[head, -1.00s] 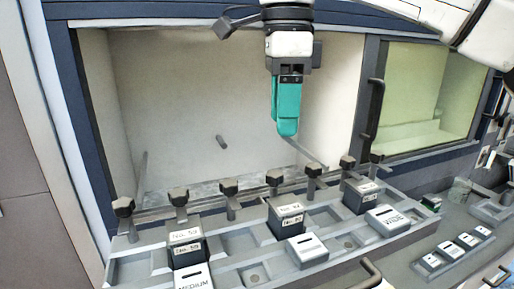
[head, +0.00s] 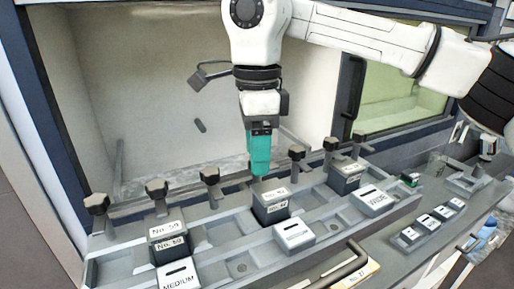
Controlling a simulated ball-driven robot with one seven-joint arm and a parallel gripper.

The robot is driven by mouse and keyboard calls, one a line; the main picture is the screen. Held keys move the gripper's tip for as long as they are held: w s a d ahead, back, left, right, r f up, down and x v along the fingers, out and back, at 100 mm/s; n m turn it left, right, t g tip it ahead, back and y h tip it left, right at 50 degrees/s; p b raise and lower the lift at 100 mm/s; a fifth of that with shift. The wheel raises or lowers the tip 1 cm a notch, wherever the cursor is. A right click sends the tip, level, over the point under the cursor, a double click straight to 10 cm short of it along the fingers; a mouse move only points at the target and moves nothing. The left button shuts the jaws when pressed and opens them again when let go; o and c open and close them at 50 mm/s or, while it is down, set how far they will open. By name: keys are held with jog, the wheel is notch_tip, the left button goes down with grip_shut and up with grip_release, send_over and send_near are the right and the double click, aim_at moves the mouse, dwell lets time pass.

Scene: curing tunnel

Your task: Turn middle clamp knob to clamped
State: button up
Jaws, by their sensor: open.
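My gripper (head: 258,172) has teal fingers that point down over the middle of the clamp row in the head view. It is open, its fingers seen nearly edge-on. The middle clamp knob is hidden behind or between the fingertips, just behind the middle dark block (head: 271,213) with white labels. I cannot tell whether the fingers touch the knob, or how the knob is turned. Dark knobs stand on both sides, the nearest being the left neighbour (head: 209,175) and the right neighbour (head: 297,152).
Labelled blocks stand left (head: 169,242) and right (head: 345,176) in the grey fixture. Pale slotted plates, MEDIUM (head: 180,278), a middle one (head: 294,236) and WIDE (head: 375,202), lie in front. A bar handle (head: 345,264) is near the front. The tunnel opening (head: 190,90) is behind.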

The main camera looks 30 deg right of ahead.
jog(key=shift+f, duration=0.25)
jog(key=c, duration=1.1)
